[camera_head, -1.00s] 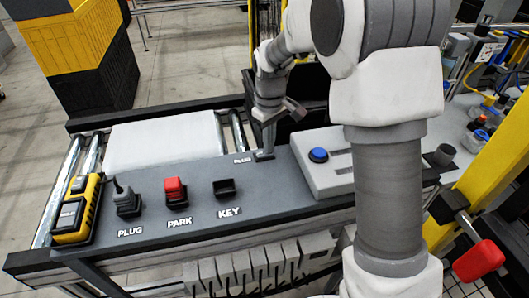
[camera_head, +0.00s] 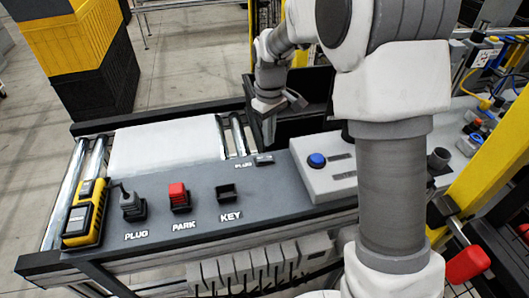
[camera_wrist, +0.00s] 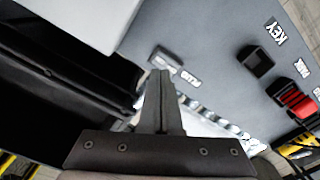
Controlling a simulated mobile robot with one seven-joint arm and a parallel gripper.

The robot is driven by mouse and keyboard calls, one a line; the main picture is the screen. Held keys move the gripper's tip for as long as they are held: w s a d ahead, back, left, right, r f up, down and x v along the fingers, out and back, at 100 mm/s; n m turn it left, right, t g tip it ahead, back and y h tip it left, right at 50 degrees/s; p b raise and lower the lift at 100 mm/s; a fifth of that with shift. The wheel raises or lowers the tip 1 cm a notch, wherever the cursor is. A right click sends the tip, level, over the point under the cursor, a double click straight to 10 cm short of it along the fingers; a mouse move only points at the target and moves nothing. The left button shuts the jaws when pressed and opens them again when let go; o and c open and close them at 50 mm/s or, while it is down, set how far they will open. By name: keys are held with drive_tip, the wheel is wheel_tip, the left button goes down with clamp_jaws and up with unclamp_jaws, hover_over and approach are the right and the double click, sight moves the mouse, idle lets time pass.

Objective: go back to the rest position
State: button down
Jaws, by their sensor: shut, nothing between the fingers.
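My gripper (camera_head: 269,140) is shut and empty, pointing down just behind the small back PLUG socket (camera_head: 264,160) on the dark grey panel (camera_head: 210,215). In the wrist view, my closed fingers (camera_wrist: 161,78) show just beyond that socket (camera_wrist: 165,60), apart from it as far as I can tell. A grey plug (camera_head: 131,203) with a cable stub stands at the front PLUG label. A red piece (camera_head: 178,194) sits at PARK and shows in the wrist view (camera_wrist: 296,98). The black KEY holder (camera_head: 226,192) looks empty.
A grey box with a blue button (camera_head: 316,160) stands right of the socket. A yellow-black device (camera_head: 84,213) lies at the panel's left end. A white slab (camera_head: 165,145) rests on the rollers. A yellow post (camera_head: 490,165) and red handle (camera_head: 467,265) are at the right.

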drive_tip(key=shift+r+p, duration=0.45)
drive_tip(key=shift+r, duration=0.5)
drive_tip(key=s+d+r+m+t, duration=0.35)
drive_tip(key=s+d+r, duration=0.25)
drive_tip(key=s+r, duration=0.6)
drive_tip(key=s+d+r+m+t, duration=0.1)
drive_tip(key=s+d+m, duration=0.1)
drive_tip(key=s, duration=0.4)
drive_tip(key=s+d+r+m+t, duration=0.1)
drive_tip(key=s+d+m, duration=0.1)
drive_tip(key=s, duration=0.5)
drive_tip(key=shift+s+m, duration=0.2)
drive_tip(key=shift+m, duration=0.15)
